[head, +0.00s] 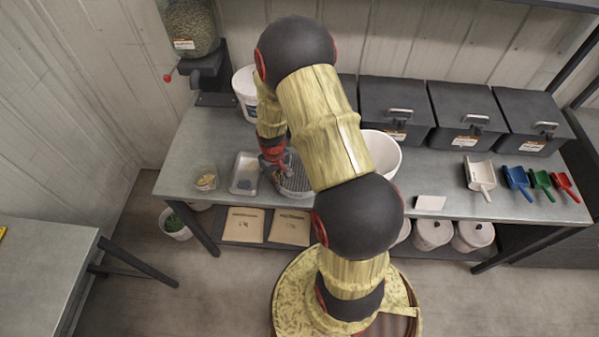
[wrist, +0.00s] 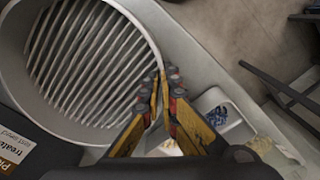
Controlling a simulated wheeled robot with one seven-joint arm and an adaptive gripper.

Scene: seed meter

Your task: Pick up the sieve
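The sieve is a round grey metal pan with a slotted bottom. In the head view the sieve (head: 297,185) is on the bench, partly hidden behind my arm. In the wrist view the sieve (wrist: 85,65) fills the upper left. My gripper (wrist: 162,78) is at the sieve's rim, with its fingertips close together, one on the inner side and one on the outer side of the wall. It looks shut on the rim. In the head view my gripper (head: 273,160) is at the sieve's left edge.
A white bucket (head: 381,152) stands to the right and another (head: 245,90) behind. Black bins (head: 396,107) line the back. Scoops (head: 480,175) lie at the right.

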